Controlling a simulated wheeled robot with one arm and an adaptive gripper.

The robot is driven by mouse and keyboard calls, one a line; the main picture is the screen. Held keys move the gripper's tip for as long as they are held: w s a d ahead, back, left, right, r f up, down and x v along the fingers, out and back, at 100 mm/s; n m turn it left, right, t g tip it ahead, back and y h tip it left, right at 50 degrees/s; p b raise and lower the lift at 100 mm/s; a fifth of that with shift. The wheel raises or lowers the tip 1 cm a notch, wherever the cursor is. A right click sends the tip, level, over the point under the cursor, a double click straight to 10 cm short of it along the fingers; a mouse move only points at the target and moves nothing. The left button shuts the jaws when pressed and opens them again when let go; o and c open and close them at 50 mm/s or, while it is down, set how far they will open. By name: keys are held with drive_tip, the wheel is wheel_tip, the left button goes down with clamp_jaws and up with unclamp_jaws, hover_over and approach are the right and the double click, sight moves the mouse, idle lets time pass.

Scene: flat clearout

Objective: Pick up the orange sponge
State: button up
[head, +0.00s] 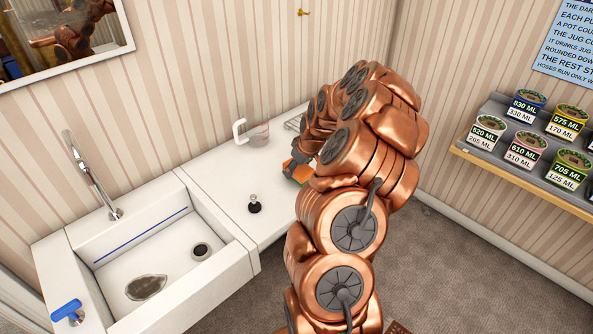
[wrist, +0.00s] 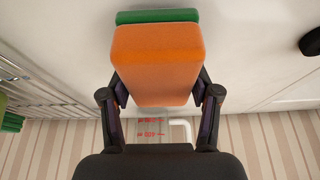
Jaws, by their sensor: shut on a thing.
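The orange sponge (wrist: 157,62), with a green layer (wrist: 157,16) along one side, fills the upper middle of the wrist view. My gripper (wrist: 160,95) is shut on it, with one dark finger at each side. In the head view the sponge (head: 297,171) shows as a small orange patch beside my gripper (head: 299,158), over the white counter. My arm hides most of it there. I cannot tell whether the sponge touches the counter.
A measuring jug (head: 258,134) with a white handle stands at the wall, near a wire rack (head: 293,122). A black plug (head: 254,205) stands on the counter (head: 228,178). A sink (head: 165,262) with a tap is at left. A shelf (head: 497,172) holds several labelled pots at right.

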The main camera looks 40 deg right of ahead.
wheel_tip(320, 180, up, 2)
drive_tip(key=shift+r+b, duration=0.15)
drive_tip(key=shift+b, duration=0.45)
drive_tip(key=shift+s+a+r, duration=0.1)
drive_tip(key=shift+s, duration=0.15)
drive_tip(key=s+a+b, duration=0.2)
drive_tip(key=s, duration=0.5)
drive_tip(key=s+a+r+b, duration=0.1)
drive_tip(key=s+a+b, duration=0.1)
drive_tip(key=s, duration=0.6)
drive_tip(key=shift+a+r+b, duration=0.15)
drive_tip(key=shift+r+b, duration=0.1)
drive_tip(key=shift+b, duration=0.45)
